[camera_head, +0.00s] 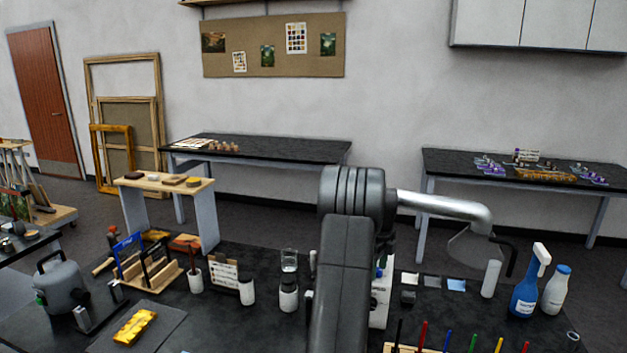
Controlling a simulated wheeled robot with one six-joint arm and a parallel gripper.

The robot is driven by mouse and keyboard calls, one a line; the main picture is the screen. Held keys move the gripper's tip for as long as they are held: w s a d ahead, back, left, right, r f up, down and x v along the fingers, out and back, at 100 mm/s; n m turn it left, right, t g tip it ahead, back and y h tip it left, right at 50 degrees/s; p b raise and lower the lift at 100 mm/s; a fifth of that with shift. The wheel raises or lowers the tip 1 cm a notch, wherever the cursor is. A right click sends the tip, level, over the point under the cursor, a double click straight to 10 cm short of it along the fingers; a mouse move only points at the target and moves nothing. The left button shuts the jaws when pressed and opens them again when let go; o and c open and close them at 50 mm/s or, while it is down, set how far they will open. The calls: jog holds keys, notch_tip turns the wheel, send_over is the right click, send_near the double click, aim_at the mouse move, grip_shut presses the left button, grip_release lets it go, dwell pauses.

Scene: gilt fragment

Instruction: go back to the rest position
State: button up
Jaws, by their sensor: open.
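My arm rises through the middle of the view, with its dark grey link and ribbed joint in front of the workbench. My gripper is not visible; it is hidden behind the arm or out of frame. A gold, gilt fragment (135,326) lies on a dark grey mat (172,318) at the front left of the black workbench (225,325). Nothing is seen touching the fragment.
A grey pot (66,290), a wooden tool rack (152,272), white cups and a glass (289,261) stand on the left. A silver pipe (440,204), blue spray bottle (527,290), white bottle (556,290) and several coloured tools are at right. Tables stand behind.

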jog(key=shift+r, duration=0.15)
notch_tip(320, 180, up, 13)
jog(key=b, duration=0.2)
notch_tip(320, 180, down, 14)
jog(key=shift+r+p, duration=0.25)
jog(key=shift+p, duration=0.9)
jog(key=shift+w+r+n, duration=0.1)
jog(key=shift+n, duration=0.3)
jog(key=n, duration=1.4)
jog(key=shift+n+b, duration=0.4)
jog(key=n, duration=0.4)
jog(key=shift+n, duration=0.4)
